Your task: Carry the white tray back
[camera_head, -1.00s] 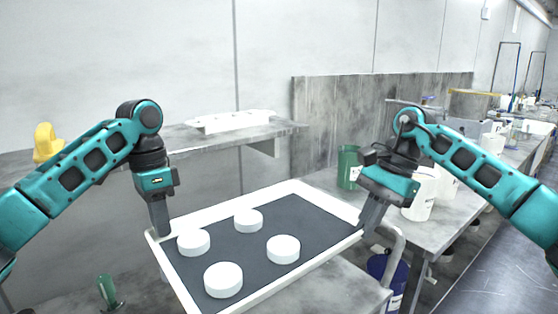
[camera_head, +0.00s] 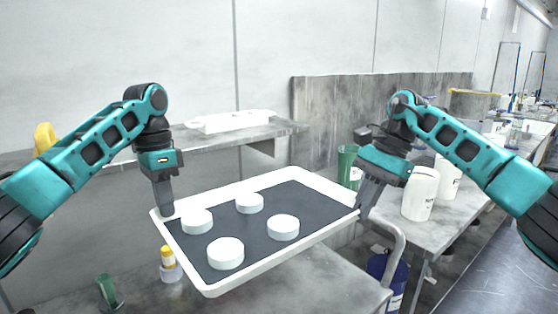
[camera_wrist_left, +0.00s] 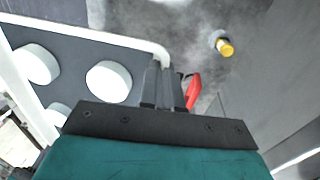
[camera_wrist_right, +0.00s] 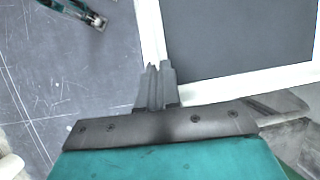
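The white tray (camera_head: 280,260) has a dark grey inner floor and several white round pucks (camera_head: 226,253) lying flat on it. It is held up in front of me, over the grey bench, between my two grippers. My left gripper (camera_head: 167,212) is shut on the tray's left rim; the left wrist view shows its fingers (camera_wrist_left: 165,88) close together at the rim (camera_wrist_left: 130,42). My right gripper (camera_head: 362,214) is shut on the right rim; in the right wrist view its fingers (camera_wrist_right: 160,82) meet the white edge. The fingertips are partly hidden.
A yellow-capped bottle (camera_head: 169,266) and a green item (camera_head: 107,290) stand on the bench below left. Behind is a shelf (camera_head: 225,137) with a white holder (camera_head: 232,121). A green container (camera_head: 347,165) and white jugs (camera_head: 420,194) stand on the right bench.

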